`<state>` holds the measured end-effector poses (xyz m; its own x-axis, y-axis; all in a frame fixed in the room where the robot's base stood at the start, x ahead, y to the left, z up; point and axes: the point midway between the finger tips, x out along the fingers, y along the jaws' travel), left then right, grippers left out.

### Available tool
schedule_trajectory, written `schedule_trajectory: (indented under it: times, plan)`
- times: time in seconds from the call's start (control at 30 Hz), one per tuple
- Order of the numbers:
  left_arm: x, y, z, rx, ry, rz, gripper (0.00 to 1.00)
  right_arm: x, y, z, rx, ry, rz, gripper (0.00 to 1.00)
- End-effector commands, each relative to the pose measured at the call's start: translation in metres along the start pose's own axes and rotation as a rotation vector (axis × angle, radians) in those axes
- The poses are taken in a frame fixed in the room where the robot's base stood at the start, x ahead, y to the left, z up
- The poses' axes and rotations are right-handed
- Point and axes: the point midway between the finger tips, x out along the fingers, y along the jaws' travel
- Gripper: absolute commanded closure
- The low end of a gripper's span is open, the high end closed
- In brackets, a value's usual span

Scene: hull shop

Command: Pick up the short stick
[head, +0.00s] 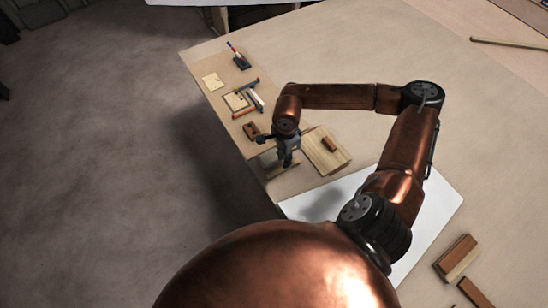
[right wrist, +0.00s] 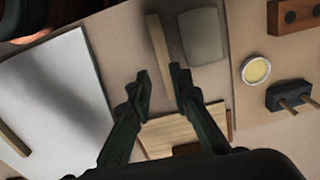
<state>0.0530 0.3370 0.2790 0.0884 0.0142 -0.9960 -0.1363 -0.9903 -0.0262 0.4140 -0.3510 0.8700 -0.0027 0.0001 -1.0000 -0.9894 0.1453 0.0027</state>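A short light-brown stick (right wrist: 158,42) lies beside a grey-green pad (right wrist: 203,36) in the right wrist view. My right gripper (right wrist: 161,77) is open and empty, its two dark fingertips on either side of the stick's near end in that picture. I cannot tell how far above it they are. In the head view the right gripper (head: 287,158) points down over the pad (head: 270,162) near the table's left edge, and the stick cannot be made out there. Another stick (right wrist: 13,140) shows at the white sheet's left side in the wrist view. My left gripper is out of view.
A wooden board (head: 333,160) with a small brown block lies right of the gripper. A white sheet (head: 440,200) lies nearer. Tools and small wooden pieces (head: 236,102) line the left edge. Wood blocks (head: 455,256) lie at lower right; a long stick (head: 507,43) lies far right.

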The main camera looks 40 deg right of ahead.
Motion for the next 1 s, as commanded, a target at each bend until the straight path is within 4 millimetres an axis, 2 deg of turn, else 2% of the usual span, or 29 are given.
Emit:
schedule_trajectory:
  times: [0.03,0.1,0.2,0.33,0.47,0.7,0.93,1.0]
  plan:
    - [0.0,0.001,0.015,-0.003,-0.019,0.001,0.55,0.003,0.001,0.0,0.0,0.0,0.002,0.81]
    - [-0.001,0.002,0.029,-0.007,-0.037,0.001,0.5,0.009,0.001,-0.001,0.001,0.001,0.003,0.81]
    - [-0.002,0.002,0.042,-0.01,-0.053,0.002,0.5,0.02,0.001,0.0,0.001,-0.001,0.003,0.81]
    - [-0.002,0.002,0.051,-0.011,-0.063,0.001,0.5,0.03,0.0,0.0,-0.001,0.0,0.002,0.81]
    - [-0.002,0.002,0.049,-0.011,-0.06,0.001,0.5,0.042,-0.001,-0.002,0.001,0.0,0.002,0.81]
    - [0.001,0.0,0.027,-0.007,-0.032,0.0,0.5,0.075,-0.001,-0.005,0.0,0.0,0.002,0.81]
    - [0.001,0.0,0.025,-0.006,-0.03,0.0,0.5,0.078,-0.002,-0.005,0.0,0.0,0.0,0.81]
    - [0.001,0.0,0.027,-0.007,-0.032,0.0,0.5,0.078,-0.002,-0.005,0.0,0.0,0.0,0.85]
